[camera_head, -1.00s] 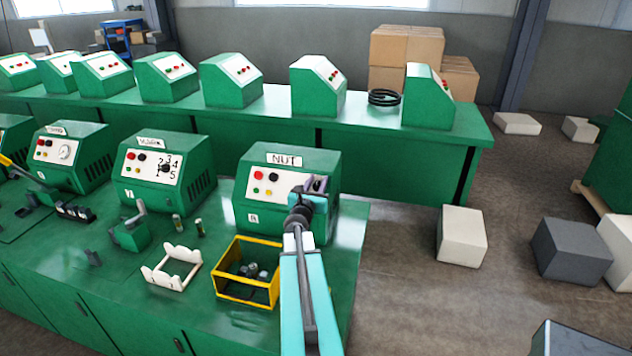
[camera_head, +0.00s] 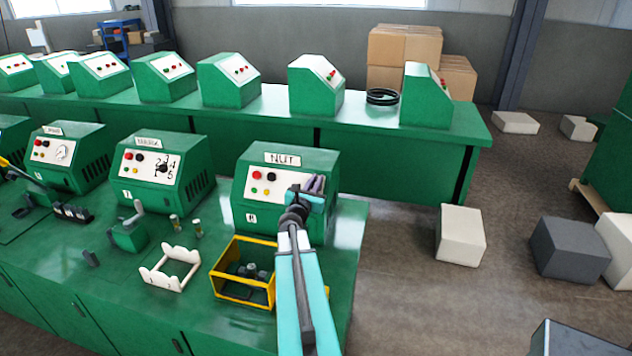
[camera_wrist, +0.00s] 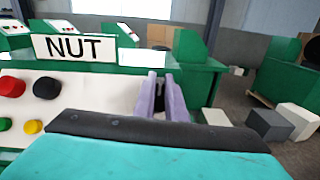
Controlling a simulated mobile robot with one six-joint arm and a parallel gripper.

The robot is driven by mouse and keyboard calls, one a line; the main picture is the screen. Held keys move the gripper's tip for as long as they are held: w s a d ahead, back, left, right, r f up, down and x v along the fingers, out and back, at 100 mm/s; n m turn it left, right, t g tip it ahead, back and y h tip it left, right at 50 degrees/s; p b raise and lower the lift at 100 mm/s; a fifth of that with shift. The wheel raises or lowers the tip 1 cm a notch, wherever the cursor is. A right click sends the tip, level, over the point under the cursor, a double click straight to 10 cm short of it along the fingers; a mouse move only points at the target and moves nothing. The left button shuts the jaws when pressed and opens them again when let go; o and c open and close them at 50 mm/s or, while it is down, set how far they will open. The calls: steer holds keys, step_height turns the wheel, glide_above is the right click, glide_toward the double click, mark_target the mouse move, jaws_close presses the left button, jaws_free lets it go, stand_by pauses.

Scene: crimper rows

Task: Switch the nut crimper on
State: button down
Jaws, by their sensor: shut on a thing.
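The nut crimper (camera_head: 250,218) is a green box with a NUT label at the right end of the front bench. Its white panel (camera_head: 263,199) carries red, black, green and yellow buttons on the left. My gripper (camera_head: 317,184) is at the right part of this panel. In the wrist view, the purple fingers (camera_wrist: 161,98) are shut on a dark knob (camera_wrist: 159,104) between them. The knob is mostly hidden by the fingers, and its setting cannot be read. The red button (camera_wrist: 12,87) and black button (camera_wrist: 46,88) stand clear to the left.
A yellow crate (camera_head: 240,299) with dark parts and a white rack (camera_head: 170,277) stand on the bench in front. The numbered crimper (camera_head: 160,172) is to the left. A second bench (camera_head: 400,160) with more machines runs behind.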

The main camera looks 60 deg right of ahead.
steer(key=shift+w+a+f+m, duration=0.15)
steer(key=shift+m, duration=0.15)
steer(key=m+g+b, duration=0.1)
steer(key=m+g, duration=0.1)
steer(key=m, duration=0.1)
steer(key=m+g+b, duration=0.2)
steer(key=m+g, duration=0.1)
steer(key=shift+f+m, duration=0.2)
steer(key=shift+m, duration=0.2)
steer(key=m+g+y+b, duration=0.1)
steer(key=m, duration=0.1)
steer(key=m+g+y+b, duration=0.1)
steer(key=m+g, duration=0.1)
steer(key=m, duration=0.1)
steer(key=m+g+y+b, duration=0.1)
steer(key=m, duration=0.1)
steer(key=shift+s+m+g+y, duration=0.3)
steer(key=shift+s+m+g, duration=0.1)
steer(key=m+y, duration=0.2)
steer(key=m, duration=0.1)
steer(key=m+g+y+b, duration=0.1)
steer(key=m, duration=0.1)
steer(key=shift+s+a+f+y, duration=0.15)
steer(key=shift+s+a+y, duration=0.1)
steer(key=shift+y, duration=0.15)
steer(key=shift+m, duration=0.3)
steer(key=c, duration=1.8)
jaws_free()
steer(key=shift+s, duration=0.1)
